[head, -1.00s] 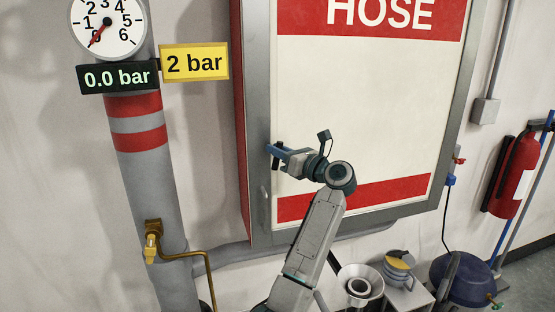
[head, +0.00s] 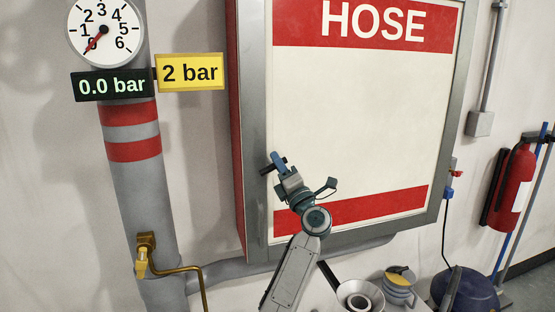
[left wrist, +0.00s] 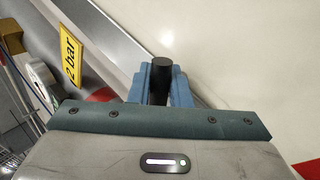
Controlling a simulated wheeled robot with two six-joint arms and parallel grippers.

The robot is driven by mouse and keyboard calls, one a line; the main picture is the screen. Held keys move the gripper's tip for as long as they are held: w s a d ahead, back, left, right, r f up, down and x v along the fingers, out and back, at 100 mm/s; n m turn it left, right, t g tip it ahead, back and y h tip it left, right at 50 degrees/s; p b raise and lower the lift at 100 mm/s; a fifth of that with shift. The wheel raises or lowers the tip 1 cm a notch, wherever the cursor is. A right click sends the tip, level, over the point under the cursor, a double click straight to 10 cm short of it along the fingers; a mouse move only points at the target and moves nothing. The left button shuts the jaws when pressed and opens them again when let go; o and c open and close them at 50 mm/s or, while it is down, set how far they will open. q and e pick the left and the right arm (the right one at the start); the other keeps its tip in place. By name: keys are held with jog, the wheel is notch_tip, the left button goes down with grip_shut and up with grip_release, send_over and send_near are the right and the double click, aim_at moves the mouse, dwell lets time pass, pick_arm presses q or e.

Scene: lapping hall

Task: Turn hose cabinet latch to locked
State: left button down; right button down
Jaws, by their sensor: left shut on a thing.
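The hose cabinet (head: 360,120) is a red and grey framed box on the wall with a white door and red bands; the upper one reads HOSE. Its latch (left wrist: 162,70) is a dark handle at the left edge of the door. My left gripper (head: 275,164) is shut on the latch, with its blue fingers on both sides of the dark handle in the left wrist view. The fingers hide much of the latch in the head view, and I cannot read its exact angle. My right gripper is not in view.
A grey pipe (head: 140,195) with a gauge (head: 104,30), a 0.0 bar display and a yellow 2 bar sign (head: 190,72) stands left of the cabinet. A brass tap (head: 145,255) sits low on it. A fire extinguisher (head: 512,185) hangs at right; a funnel (head: 360,295) is below.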

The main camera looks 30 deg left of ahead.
pick_arm(q)
jog(key=m+t+h+p, duration=0.1)
jog(key=m+t+p, duration=0.1)
jog(key=m, duration=0.1)
jog(key=m+t+h+p, duration=0.1)
jog(key=m+t+p, duration=0.1)
jog(key=m, duration=0.1)
jog(key=shift+m+t, duration=0.3)
jog(key=shift+t, duration=0.1)
jog(key=shift+f+m+t+h+p, duration=0.35)
jog(key=shift+m+t+h+p, duration=0.2)
jog(key=shift+m+p, duration=0.5)
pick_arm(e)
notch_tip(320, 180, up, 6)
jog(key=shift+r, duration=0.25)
pick_arm(q)
jog(key=c, duration=1.4)
grip_release()
jog(key=shift+w, duration=0.1)
